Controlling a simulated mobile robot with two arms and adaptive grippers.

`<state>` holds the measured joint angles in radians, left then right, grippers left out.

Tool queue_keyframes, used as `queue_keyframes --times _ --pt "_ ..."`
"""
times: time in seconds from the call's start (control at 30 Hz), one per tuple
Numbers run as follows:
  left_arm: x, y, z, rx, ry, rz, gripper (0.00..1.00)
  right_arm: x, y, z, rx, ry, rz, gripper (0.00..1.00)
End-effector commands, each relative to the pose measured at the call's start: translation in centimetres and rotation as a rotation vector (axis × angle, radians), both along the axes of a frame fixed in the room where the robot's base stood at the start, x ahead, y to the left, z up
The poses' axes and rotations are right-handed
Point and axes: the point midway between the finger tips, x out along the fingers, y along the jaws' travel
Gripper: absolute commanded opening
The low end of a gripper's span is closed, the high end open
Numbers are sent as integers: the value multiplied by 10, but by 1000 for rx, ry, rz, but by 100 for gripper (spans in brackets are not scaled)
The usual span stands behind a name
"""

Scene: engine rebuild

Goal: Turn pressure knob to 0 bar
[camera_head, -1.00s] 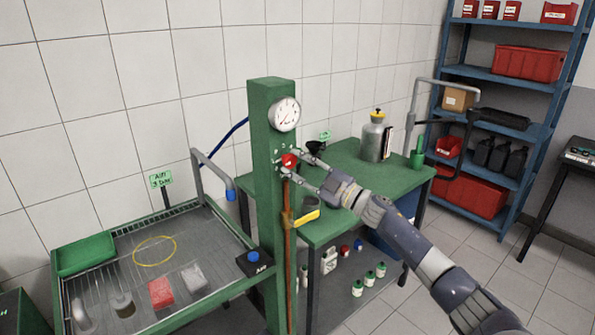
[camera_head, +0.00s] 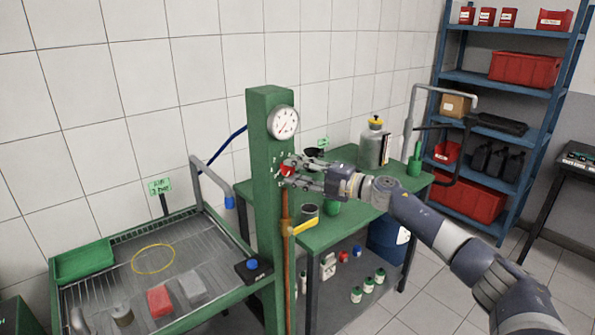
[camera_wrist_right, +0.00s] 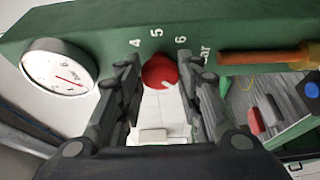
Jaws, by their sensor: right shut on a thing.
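The red pressure knob (camera_head: 287,169) is on the front of the green post (camera_head: 267,205). My right gripper (camera_head: 291,170) is at the knob, with its fingers on either side and shut on it. In the right wrist view the round knob (camera_wrist_right: 159,71) sits between the two fingertips (camera_wrist_right: 160,75), with a pale mark on its lower right edge. The numbers 4, 5 and 6 and part of the word "bar" show around it. The round white gauge (camera_head: 283,122) is above the knob and has a red needle; its reading is too small to tell. My left gripper is not in view.
A yellow-handled valve (camera_head: 304,226) and copper pipe (camera_head: 285,250) are below the knob. A wash tray (camera_head: 215,255) stands at left. A green bench (camera_head: 345,212) with a grey canister (camera_head: 373,148) is behind my right arm.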

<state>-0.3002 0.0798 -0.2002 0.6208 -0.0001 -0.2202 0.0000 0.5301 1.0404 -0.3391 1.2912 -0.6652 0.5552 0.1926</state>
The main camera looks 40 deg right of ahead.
Motion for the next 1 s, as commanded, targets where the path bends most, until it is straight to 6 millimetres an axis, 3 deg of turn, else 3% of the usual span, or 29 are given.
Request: queue_keyframes --times 0.53,0.57,0.63,1.0 --pt "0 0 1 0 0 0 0 0 1 0 -24 -2 1 10" --pt "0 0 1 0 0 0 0 0 1 0 -24 -2 1 40" --pt "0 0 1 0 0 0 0 0 1 0 -23 -2 1 55" --pt "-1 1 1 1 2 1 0 -1 0 -1 -21 -1 0 55"
